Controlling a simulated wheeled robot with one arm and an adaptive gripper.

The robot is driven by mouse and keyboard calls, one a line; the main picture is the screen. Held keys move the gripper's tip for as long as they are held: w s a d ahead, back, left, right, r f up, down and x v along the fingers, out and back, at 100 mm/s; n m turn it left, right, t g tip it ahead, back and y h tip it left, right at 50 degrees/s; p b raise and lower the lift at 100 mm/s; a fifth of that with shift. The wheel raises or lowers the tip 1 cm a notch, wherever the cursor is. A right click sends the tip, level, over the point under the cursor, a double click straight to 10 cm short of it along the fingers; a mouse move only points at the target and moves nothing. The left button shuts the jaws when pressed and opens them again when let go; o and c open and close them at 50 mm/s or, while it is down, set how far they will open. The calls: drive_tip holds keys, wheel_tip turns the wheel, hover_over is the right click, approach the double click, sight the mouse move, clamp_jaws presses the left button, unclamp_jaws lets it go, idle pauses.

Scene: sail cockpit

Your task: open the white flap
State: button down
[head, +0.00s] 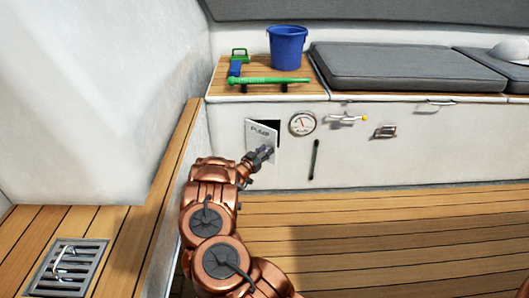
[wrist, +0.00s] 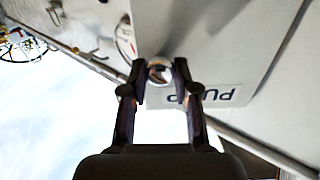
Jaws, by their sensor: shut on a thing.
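The white flap (head: 256,138) is labelled PUMP and sits in the white front below the seat. It stands ajar, with a dark gap along its upper right side. My gripper (head: 266,150) is at its lower right part. In the wrist view the flap (wrist: 205,45) fills the upper middle, with its label upside down. There my gripper (wrist: 159,73) is shut on a small round metal knob (wrist: 159,70) on the flap. The fingers partly hide the knob. What lies behind the flap is too dark to tell.
Right of the flap are a round gauge (head: 302,123), a yellow-tipped lever (head: 348,119), a metal latch (head: 384,131) and a black upright handle (head: 314,159). A blue bucket (head: 287,47) and a green-handled tool (head: 268,81) rest above. The wooden floor (head: 390,235) is clear.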

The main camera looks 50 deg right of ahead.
sight(265, 131)
drive_tip(key=c, duration=0.9)
unclamp_jaws()
drive_tip(key=shift+r, duration=5)
drive_tip(key=shift+c, duration=0.2)
